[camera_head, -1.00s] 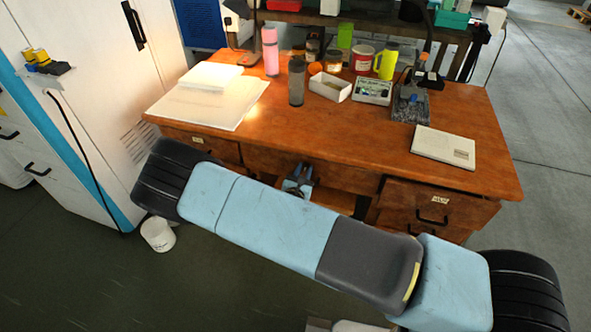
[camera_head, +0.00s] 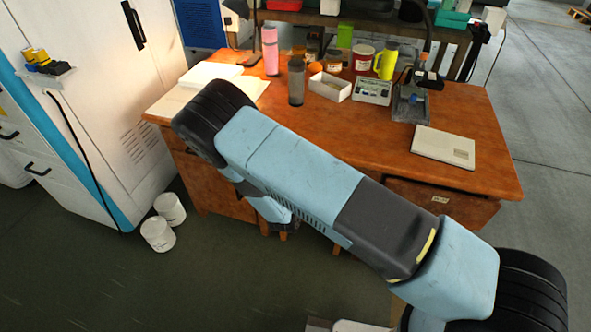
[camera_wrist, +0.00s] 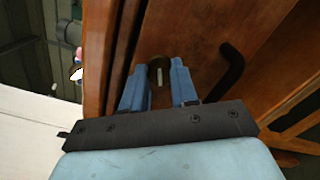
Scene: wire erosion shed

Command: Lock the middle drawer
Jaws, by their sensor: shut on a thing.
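The wooden desk (camera_head: 300,138) stands ahead in the head view, where my arm covers most of its front, including the middle drawer and my gripper. In the wrist view, a wooden drawer front (camera_wrist: 190,40) fills the middle, with a dark bar handle (camera_wrist: 231,72) right of my gripper. My gripper (camera_wrist: 159,86) has its blue fingers on either side of a narrow pale upright key (camera_wrist: 159,77), and is shut on it. A round brass lock face (camera_wrist: 153,65) shows behind the key. The key's tip is hidden, and I cannot tell its turn.
Bottles, jars, an open white box (camera_head: 330,88) and a white notebook (camera_head: 443,146) stand or lie on the desktop. A white cabinet (camera_head: 100,90) stands close on the left. Two white buckets (camera_head: 158,234) are on the floor beside it. Floor is open at right.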

